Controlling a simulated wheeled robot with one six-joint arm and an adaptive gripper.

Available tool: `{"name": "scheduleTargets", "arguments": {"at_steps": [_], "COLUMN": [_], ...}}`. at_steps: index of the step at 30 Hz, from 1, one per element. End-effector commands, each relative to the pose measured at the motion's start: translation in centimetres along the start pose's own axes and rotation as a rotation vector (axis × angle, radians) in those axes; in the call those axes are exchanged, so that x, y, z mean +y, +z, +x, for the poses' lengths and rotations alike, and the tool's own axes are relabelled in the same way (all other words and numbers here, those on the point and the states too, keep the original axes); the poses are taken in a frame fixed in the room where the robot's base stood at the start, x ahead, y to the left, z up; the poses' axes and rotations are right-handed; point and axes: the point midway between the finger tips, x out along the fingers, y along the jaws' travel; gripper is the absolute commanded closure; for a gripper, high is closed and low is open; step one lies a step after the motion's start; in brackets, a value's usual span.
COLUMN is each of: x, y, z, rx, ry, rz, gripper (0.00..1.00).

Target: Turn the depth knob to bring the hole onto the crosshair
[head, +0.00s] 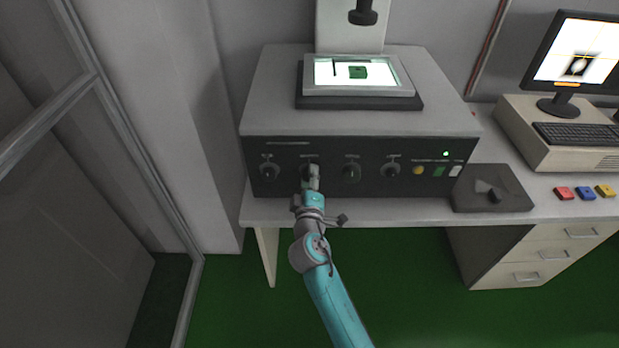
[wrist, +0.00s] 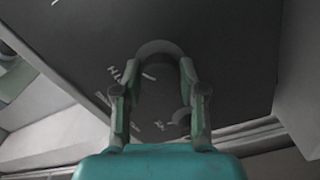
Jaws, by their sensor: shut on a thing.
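The machine's dark front panel (head: 330,188) carries a row of several knobs. My gripper (head: 311,180) is at the second knob from the left and mostly hides it. In the wrist view my gripper (wrist: 160,72) has its two fingers on either side of a round dark knob (wrist: 160,50), shut on it. The monitor (head: 577,50) shows thin orange crosshair lines on white and a blurred dark shape with a pale centre, the hole, near the lines' lower part.
Other knobs stand close by: one to the left (head: 269,170), two to the right (head: 351,171). A lit stage (head: 326,74) with a green piece is on top of the machine. A dark control box (head: 492,190) and coloured blocks (head: 585,193) lie right on the table.

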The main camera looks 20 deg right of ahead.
Motion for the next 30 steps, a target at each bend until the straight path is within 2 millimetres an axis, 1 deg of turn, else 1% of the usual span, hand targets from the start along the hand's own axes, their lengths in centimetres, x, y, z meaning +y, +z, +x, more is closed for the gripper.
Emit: {"name": "scheduleTargets", "arguments": {"at_steps": [12,18,24,30], "x": [-0.15,-0.18,-0.2,-0.21], "y": [0.07,0.07,0.06,0.06], "z": [-0.03,-0.03,-0.03,-0.03], "rx": [-0.002,-0.002,-0.002,-0.003], "ry": [-0.002,-0.002,-0.002,-0.002], "rz": [0.393,0.563,0.696,0.78], "gripper": [0.94,0.94,0.94,0.94]}}
